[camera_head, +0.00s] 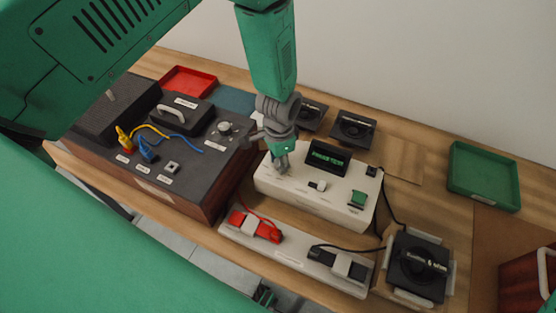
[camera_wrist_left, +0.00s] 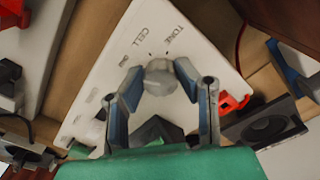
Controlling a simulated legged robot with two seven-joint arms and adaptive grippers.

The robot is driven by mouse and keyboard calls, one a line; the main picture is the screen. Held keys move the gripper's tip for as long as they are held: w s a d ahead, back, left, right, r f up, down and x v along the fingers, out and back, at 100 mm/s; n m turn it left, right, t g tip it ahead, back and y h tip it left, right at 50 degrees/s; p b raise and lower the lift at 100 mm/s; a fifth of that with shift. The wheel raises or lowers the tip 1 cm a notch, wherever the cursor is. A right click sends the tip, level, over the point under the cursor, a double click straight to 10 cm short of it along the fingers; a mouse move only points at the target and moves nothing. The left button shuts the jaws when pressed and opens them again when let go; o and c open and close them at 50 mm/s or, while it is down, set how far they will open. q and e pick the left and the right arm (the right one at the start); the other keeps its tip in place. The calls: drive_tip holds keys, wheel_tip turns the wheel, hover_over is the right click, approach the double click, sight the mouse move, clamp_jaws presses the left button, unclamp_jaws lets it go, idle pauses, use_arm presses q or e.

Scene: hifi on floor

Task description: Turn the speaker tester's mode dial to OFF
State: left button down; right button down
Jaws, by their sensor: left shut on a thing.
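The speaker tester (camera_head: 325,203) is a white box with a dark screen (camera_head: 327,157) showing green letters. My left gripper (camera_head: 281,166) reaches down onto the left end of its top and covers the dial there. In the left wrist view the grey mode dial (camera_wrist_left: 163,78) sits between the fingertips of my left gripper (camera_wrist_left: 162,88), which is shut on it. The labels TONE and CELL show beside the dial on the tester's white face (camera_wrist_left: 150,38). I cannot tell which label the dial points to. My right gripper is not in view.
A dark amplifier box (camera_head: 190,155) with blue and yellow cables stands left. A white strip (camera_head: 300,262) with red and black clips lies in front. A black speaker (camera_head: 419,262) stands right, a green tray (camera_head: 484,176) behind it, a red tray (camera_head: 188,82) at back left.

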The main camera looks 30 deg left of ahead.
use_arm(q)
drive_tip(key=n, duration=0.4)
drive_tip(key=shift+w+d+r, duration=0.1)
drive_tip(key=shift+w+r, duration=0.05)
drive_tip(key=shift+w, duration=0.25)
drive_tip(key=shift+n, duration=2.2)
drive_tip(key=c, duration=1.2)
unclamp_jaws()
drive_tip(key=shift+s, duration=0.1)
